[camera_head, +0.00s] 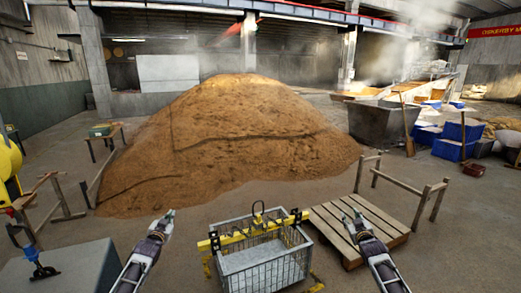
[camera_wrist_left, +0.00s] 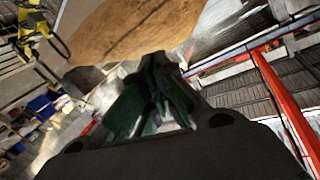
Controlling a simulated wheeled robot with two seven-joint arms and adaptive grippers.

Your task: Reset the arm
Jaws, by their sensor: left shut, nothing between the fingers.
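My left gripper (camera_head: 168,216) is at the lower left of the middle in the head view, in front of the grain heap and left of the wire basket. It is shut and empty. In the left wrist view its dark green fingers (camera_wrist_left: 160,90) come together, with nothing between them. My right gripper (camera_head: 352,216) is in front of the wooden pallet, to the right of the basket. Its two fingertips look apart, with nothing seen between them. Both forearms come up from the bottom edge, and neither gripper appears to touch anything.
A large brown grain heap (camera_head: 235,140) fills the middle. A wire basket (camera_head: 265,265) with a yellow bar stands in front, between my arms. A wooden pallet (camera_head: 385,222) and wooden rail (camera_head: 398,182) are at right. A grey block (camera_head: 65,270) is at lower left.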

